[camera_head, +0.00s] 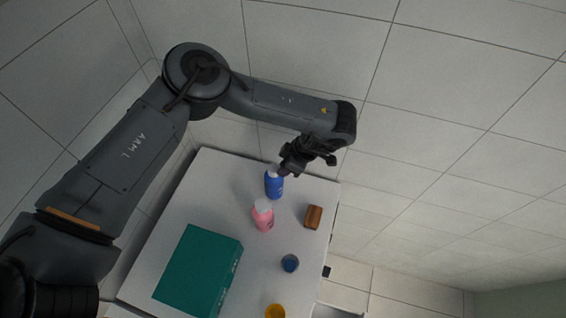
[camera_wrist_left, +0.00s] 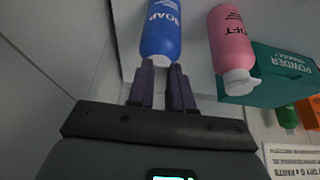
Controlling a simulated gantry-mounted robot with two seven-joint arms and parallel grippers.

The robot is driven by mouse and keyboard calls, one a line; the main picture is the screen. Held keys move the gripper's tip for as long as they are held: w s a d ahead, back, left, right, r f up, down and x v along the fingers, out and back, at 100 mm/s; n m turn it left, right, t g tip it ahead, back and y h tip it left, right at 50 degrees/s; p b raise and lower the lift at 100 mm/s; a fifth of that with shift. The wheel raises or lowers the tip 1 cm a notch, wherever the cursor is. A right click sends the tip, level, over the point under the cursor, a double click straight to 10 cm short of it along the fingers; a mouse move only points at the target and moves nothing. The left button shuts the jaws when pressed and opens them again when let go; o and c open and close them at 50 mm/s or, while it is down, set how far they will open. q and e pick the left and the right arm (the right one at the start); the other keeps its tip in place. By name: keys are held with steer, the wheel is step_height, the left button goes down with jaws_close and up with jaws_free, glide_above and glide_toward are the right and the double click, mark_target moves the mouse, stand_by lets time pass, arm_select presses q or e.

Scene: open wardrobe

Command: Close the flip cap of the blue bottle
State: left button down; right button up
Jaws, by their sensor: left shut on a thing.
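The blue bottle (camera_head: 274,187) stands upright near the back edge of the white table; it also shows at the top of the left wrist view (camera_wrist_left: 160,30). Its white cap (camera_wrist_left: 161,60) is small and mostly hidden by my fingers, so I cannot tell how far its flip lid is open. My left gripper (camera_head: 283,171) is at the top of the bottle. In the left wrist view its purple fingers (camera_wrist_left: 162,70) are closed on the cap end. My right gripper is out of both views.
A pink bottle (camera_head: 263,216) with a white cap stands close beside the blue one. A teal box (camera_head: 197,270), a brown block (camera_head: 313,217), a dark blue round item (camera_head: 290,263) and a yellow item (camera_head: 275,311) are on the table (camera_head: 215,175). Table space left of the bottles is clear.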

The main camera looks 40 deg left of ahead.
arm_select(q)
steer(key=shift+w+d+f+y, duration=0.1)
steer(key=shift+d+f+y, duration=0.1)
steer(key=shift+f+y, duration=0.15)
stand_by(0.3)
steer(key=c, duration=1)
jaws_free()
steer(key=shift+s+f, duration=0.1)
steer(key=shift+s, duration=0.1)
steer(key=shift+w, duration=0.1)
steer(key=shift+r, duration=0.2)
steer(key=b+v, duration=0.2)
steer(key=v, duration=0.8)
steer(key=shift+w+d+r, duration=0.2)
steer(key=shift+w+d, duration=0.05)
